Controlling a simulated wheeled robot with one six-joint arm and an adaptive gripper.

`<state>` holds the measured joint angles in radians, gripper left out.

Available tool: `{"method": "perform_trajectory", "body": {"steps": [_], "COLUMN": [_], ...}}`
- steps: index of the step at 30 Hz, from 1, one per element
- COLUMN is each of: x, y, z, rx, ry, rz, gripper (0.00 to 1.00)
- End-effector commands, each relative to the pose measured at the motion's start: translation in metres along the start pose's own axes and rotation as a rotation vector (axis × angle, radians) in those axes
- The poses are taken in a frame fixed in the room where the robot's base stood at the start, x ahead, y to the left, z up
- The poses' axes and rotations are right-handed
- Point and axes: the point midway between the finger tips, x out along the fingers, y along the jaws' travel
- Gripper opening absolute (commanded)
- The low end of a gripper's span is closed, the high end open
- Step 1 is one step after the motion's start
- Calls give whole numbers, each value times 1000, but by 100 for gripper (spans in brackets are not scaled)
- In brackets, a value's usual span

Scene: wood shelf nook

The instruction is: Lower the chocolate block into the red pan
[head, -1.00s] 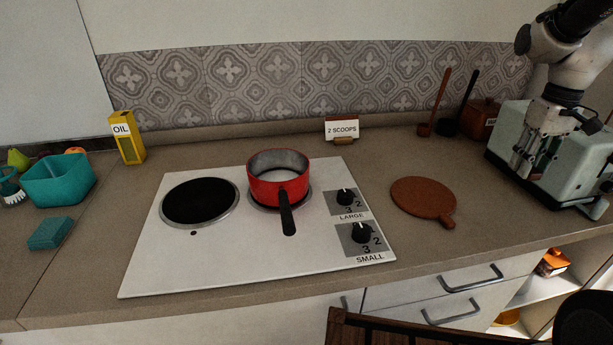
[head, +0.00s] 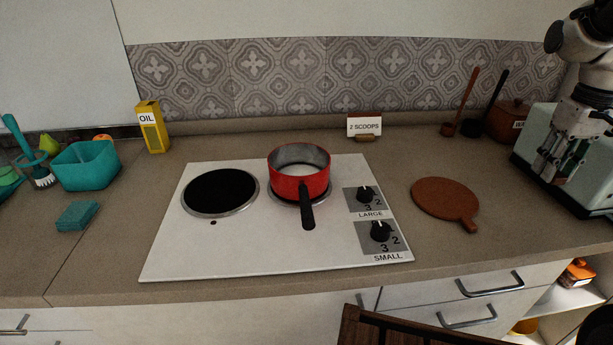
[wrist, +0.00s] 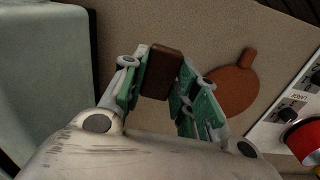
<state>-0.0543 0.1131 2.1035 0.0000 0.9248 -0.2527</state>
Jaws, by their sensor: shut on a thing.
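The chocolate block (wrist: 161,74) is a dark brown block held between the green-padded fingers of my gripper (wrist: 160,88) in the wrist view. In the head view my gripper (head: 563,165) is at the far right, in front of a pale green appliance, and the block cannot be made out there. The red pan (head: 300,184) sits on the smaller rear right burner with its black handle toward the front. Its inside is pale. My gripper is well to the right of the pan. The pan's edge also shows at the right of the wrist view (wrist: 303,142).
A round brown board (head: 444,198) lies between the white hob (head: 230,250) and my gripper. The pale green appliance (head: 534,142) stands close beside my gripper. A "2 SCOOPS" card (head: 364,126) stands behind the hob. An oil box (head: 152,128) and teal bin (head: 88,166) are left.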

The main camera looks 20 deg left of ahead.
Motion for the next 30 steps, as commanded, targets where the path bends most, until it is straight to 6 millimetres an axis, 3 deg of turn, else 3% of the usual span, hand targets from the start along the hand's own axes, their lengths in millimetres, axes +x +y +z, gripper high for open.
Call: {"method": "perform_trajectory", "body": {"steps": [30], "x": [-58], "y": [-207], "z": [-42], "rx": [-6], "ry": [-1], "rz": [0], "gripper": [6]}}
